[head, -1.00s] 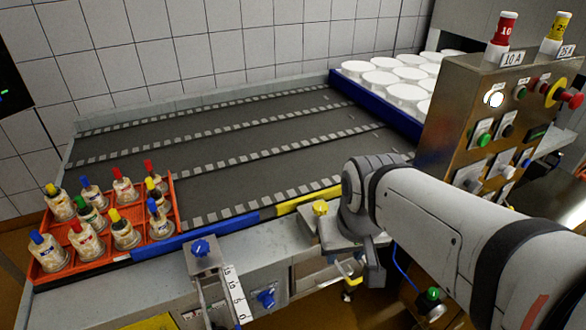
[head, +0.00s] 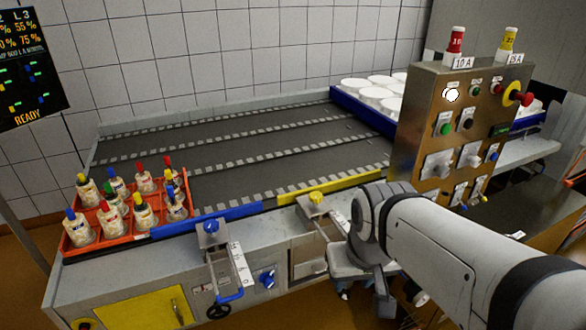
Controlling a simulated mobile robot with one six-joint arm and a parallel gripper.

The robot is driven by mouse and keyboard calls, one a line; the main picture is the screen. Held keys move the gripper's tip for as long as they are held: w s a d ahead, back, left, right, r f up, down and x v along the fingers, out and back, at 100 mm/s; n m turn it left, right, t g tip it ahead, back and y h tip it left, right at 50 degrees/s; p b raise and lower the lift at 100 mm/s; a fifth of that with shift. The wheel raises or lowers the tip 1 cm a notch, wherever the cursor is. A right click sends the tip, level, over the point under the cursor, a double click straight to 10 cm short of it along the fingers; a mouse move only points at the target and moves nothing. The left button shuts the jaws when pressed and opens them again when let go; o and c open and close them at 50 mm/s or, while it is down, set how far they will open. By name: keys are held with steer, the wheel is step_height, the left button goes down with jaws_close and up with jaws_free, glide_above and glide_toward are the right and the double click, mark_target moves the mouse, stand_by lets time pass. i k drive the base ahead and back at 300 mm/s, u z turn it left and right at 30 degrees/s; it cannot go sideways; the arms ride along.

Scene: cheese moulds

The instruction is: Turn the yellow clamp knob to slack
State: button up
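The yellow clamp knob (head: 316,198) sits on top of a grey clamp block at the front edge of the conveyor table, by the yellow rail (head: 330,187). An arm with a white scale plate (head: 340,223) runs down from that block, and my arm hides its lower end. The knob itself is uncovered, and nothing touches it. My arm reaches in from the right, with its wrist folded down to the right of the knob. My gripper (head: 385,302) hangs low, apart from the knob. Its fingers cannot be made out.
A similar clamp with a blue knob (head: 211,226) stands to the left. An orange crate (head: 125,238) of bottles is at the far left. A steel control panel (head: 420,110) with switches and a red button stands right. A blue tray (head: 365,113) holds white moulds behind.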

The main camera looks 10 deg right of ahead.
mark_target(316, 197)
steer(key=z, duration=0.15)
steer(key=i, duration=0.95)
steer(key=u, duration=0.1)
